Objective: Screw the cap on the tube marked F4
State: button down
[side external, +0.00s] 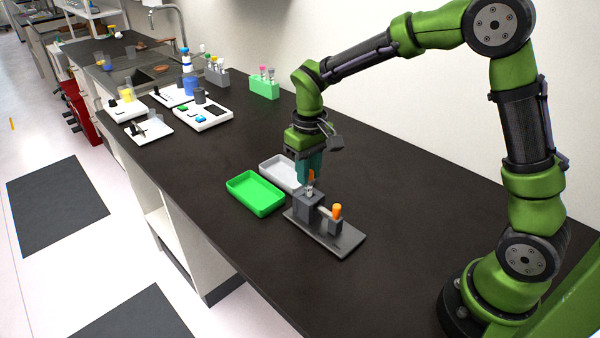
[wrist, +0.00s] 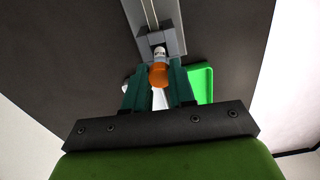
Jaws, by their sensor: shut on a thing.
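My gripper (side external: 311,178) points down over the grey fixture (side external: 345,244) and is shut on an orange cap (wrist: 158,76). The cap sits between the teal fingertips, and a bit of its orange shows in the side view. A clear tube (side external: 309,190) stands upright in the fixture's larger grey block, directly below the cap. In the wrist view the tube (wrist: 160,53) shows a pale label just beyond the cap; its marking is too small to read. I cannot tell whether cap and tube touch.
A green tray (side external: 240,202) and a grey tray (side external: 272,170) lie left of and behind the fixture. A green rack (side external: 264,88) and a grey rack (side external: 217,76) stand farther back, with white devices (side external: 152,128) at the left. The dark bench in front is clear.

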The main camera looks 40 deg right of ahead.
jog(key=m, duration=0.3)
jog(key=shift+m, duration=0.4)
jog(key=m, duration=0.2)
jog(key=shift+m, duration=0.3)
jog(key=shift+m, duration=1)
jog(key=m, duration=0.4)
